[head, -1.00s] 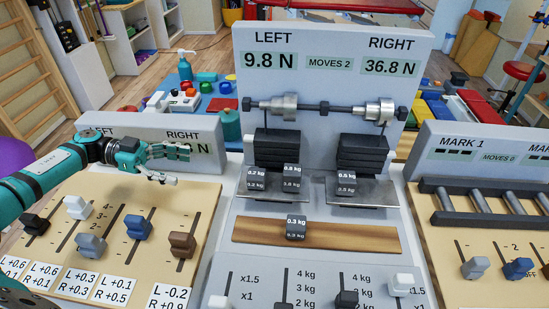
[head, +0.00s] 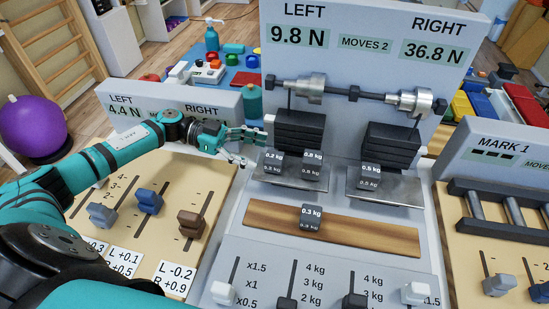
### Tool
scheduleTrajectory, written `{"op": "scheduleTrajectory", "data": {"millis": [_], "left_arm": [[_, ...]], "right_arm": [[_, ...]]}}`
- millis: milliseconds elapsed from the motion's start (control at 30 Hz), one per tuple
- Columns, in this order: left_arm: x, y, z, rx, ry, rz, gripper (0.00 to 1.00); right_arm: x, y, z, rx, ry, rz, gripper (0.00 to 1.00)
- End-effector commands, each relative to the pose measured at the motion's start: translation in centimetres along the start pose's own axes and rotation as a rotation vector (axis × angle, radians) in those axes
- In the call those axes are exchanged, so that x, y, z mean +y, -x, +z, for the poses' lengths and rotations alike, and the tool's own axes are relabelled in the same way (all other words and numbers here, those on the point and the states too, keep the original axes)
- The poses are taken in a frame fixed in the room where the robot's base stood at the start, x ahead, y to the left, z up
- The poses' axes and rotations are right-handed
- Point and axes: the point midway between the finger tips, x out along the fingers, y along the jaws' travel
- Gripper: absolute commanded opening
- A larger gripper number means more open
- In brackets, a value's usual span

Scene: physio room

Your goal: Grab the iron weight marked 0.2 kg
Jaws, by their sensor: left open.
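The dark grey weight marked 0.2 kg (head: 271,164) sits on the left metal pan (head: 289,182), at its left front edge. A weight marked 0.8 kg (head: 312,164) stands right beside it on the same pan. My left gripper (head: 256,146) is open and empty, just left of the 0.2 kg weight, with its fingers pointing right towards the pan. The gripper appears apart from the weight; the exact gap in depth is hard to tell. My right gripper is out of view.
A 0.3 kg weight (head: 311,218) stands on the wooden strip (head: 271,218). A 0.5 kg weight (head: 370,176) is on the right pan (head: 411,190). Black plate stacks (head: 299,131) rise behind the pans. A slider board (head: 128,211) lies under my left arm.

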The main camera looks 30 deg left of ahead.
Motion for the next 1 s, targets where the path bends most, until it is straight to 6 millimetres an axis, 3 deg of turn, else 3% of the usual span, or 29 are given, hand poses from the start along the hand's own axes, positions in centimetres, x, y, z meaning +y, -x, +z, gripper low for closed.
{"op": "scheduleTrajectory", "data": {"millis": [167,433,733,1000], "left_arm": [[0.2,-1.2,-0.3,0.001,0.000,0.002,0.71],[0.5,-5.0,-0.5,0.002,0.000,0.000,0.71],[0.5,-5.6,-0.3,-0.002,0.000,-0.002,0.71],[0.5,-5.5,-0.3,-0.002,0.000,-0.002,0.38]], "right_arm": [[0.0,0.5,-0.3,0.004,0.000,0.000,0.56],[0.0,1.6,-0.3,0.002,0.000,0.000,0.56],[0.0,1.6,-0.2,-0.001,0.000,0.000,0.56],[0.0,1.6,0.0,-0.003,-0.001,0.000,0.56]]}}
